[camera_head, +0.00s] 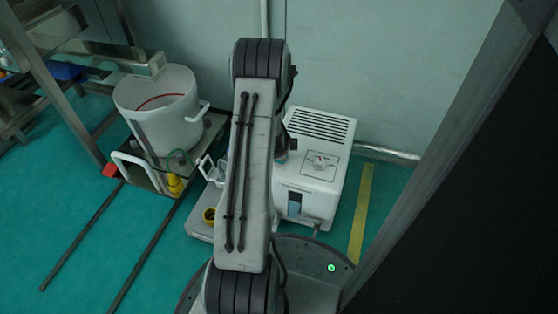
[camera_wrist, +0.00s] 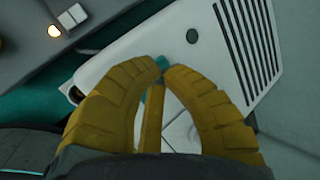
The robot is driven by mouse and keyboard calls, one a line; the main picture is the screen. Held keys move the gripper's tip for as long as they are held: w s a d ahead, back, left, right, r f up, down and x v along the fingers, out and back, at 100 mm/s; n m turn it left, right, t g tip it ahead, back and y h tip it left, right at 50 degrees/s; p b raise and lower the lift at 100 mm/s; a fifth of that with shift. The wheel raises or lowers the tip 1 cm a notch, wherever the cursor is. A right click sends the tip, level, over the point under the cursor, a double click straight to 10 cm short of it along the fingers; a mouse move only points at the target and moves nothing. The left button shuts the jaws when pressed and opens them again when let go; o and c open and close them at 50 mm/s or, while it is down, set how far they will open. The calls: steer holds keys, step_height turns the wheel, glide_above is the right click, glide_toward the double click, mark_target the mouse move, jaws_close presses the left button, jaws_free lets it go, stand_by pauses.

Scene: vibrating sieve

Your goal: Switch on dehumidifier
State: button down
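The dehumidifier (camera_head: 310,200) is a white box on the floor against the wall, right of my arm in the head view. Its top has a slatted vent and a square panel with a round knob (camera_head: 320,161). In the wrist view the dehumidifier's white top (camera_wrist: 130,62) lies beyond my gripper (camera_wrist: 164,68). In the head view my arm hides the gripper.
A white bucket (camera_head: 158,112) stands on a trolley (camera_head: 150,178) to the left, with a yellow item beside it. A metal frame (camera_head: 60,105) is at far left. A dark panel (camera_head: 475,190) fills the right side. A yellow floor line (camera_head: 361,215) runs right of the dehumidifier.

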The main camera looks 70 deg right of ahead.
steer(key=shift+f, duration=0.15)
stand_by(1.3)
steer(key=shift+a+f, duration=0.1)
steer(key=shift+f, duration=0.2)
steer(key=shift+a+f, duration=0.1)
steer(key=shift+f, duration=0.4)
stand_by(0.8)
steer(key=shift+r, duration=0.15)
stand_by(0.3)
steer(key=shift+d+r+p, duration=0.2)
steer(key=shift+r+p, duration=0.35)
steer(key=shift+r, duration=0.3)
steer(key=shift+r, duration=0.1)
steer(key=shift+d+r+p, duration=0.2)
steer(key=shift+r+p, duration=0.35)
steer(key=shift+r, duration=0.25)
steer(key=shift+d+r+p, duration=0.15)
steer(key=shift+r+p, duration=0.35)
steer(key=shift+r, duration=0.25)
steer(key=shift+d+r+p, duration=0.2)
steer(key=shift+r+p, duration=0.35)
steer(key=shift+r, duration=0.25)
